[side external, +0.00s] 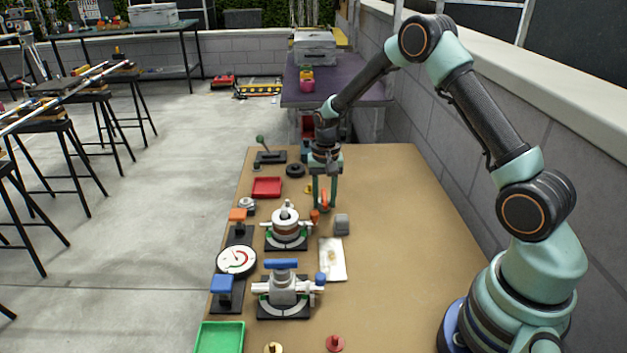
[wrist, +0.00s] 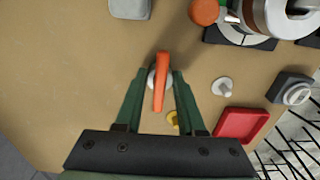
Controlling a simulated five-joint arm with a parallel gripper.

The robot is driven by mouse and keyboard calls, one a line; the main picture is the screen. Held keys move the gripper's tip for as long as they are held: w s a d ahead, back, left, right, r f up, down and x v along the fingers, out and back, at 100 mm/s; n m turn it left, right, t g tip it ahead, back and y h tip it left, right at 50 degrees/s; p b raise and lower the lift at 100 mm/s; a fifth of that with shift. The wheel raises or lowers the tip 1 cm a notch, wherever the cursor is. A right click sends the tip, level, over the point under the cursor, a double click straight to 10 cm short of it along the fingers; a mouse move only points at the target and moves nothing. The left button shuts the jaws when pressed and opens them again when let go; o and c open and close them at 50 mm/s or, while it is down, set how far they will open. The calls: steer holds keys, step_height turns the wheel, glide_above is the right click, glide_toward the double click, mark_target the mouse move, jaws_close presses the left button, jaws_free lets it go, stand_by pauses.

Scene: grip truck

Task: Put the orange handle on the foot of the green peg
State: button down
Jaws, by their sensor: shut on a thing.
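The orange handle (side external: 324,199) is upright between the fingers of my gripper (side external: 325,192), above the brown table. In the wrist view my gripper (wrist: 160,98) is shut on the handle (wrist: 161,80), which looks long and narrow with a pale round part behind it. Whether the handle touches the table is unclear. A lever with a green knob (side external: 261,139) stands on a dark base (side external: 271,157) at the table's far left. I cannot tell whether this is the green peg. A small green piece (wrist: 232,17) shows beside an orange knob in the wrist view.
A valve with a bare top (side external: 287,222) stands left of my gripper; a valve with a blue handle (side external: 283,289) is nearer. A red tray (side external: 267,187), grey block (side external: 342,224), dial (side external: 236,260) and green tray (side external: 220,338) lie around. The table's right side is clear.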

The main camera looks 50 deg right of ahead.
mark_target(324, 196)
steer(key=shift+f, duration=0.15)
stand_by(0.3)
steer(key=shift+c, duration=0.5)
jaws_free()
steer(key=shift+r, duration=3.75)
